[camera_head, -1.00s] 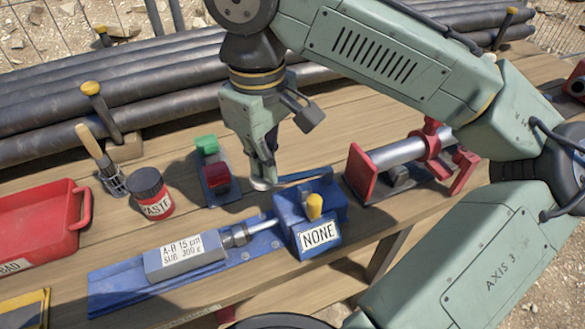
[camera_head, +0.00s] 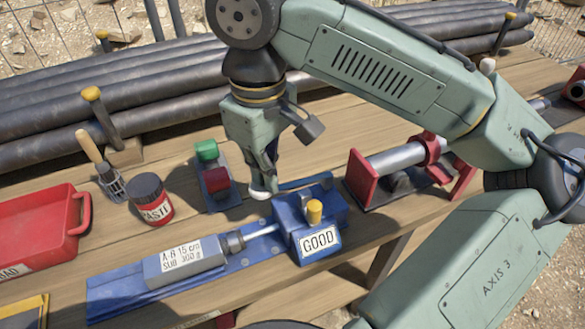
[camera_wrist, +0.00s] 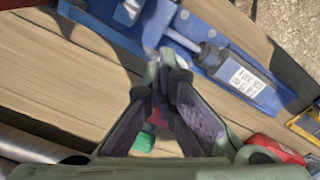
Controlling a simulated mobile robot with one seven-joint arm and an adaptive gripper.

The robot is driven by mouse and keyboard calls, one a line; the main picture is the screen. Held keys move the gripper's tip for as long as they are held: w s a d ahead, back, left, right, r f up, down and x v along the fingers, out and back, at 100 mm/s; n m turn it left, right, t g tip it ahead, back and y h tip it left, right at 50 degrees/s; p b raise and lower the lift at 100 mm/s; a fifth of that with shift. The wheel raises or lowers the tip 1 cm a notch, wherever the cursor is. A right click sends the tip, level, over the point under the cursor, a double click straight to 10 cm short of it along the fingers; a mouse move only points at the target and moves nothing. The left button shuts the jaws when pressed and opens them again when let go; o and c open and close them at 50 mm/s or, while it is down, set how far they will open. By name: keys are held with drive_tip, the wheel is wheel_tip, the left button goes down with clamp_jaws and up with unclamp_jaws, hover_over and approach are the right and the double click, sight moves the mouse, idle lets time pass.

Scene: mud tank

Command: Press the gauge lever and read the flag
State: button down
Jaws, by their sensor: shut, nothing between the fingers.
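The blue gauge (camera_head: 325,208) stands at the right end of a blue base plate on the bench. Its front flag (camera_head: 319,240) reads GOOD, with a yellow knob (camera_head: 314,212) above it. The blue lever (camera_head: 305,182) runs along the gauge's back. My gripper (camera_head: 266,187) is shut and empty, pointing down, with its tips at the lever's left end; exact contact is hard to tell. A grey cylinder labelled A-B 15 cm, SUB 300 g (camera_head: 185,260) lies on the plate, facing the gauge. The gripper (camera_wrist: 162,68) and gauge plate (camera_wrist: 195,30) also show in the wrist view.
A red-ended stand (camera_head: 362,180) is close on the right. Dark pipes lie behind.

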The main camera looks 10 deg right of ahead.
wheel_tip(320, 180, up, 10)
drive_tip(key=p, duration=0.7)
idle(0.4)
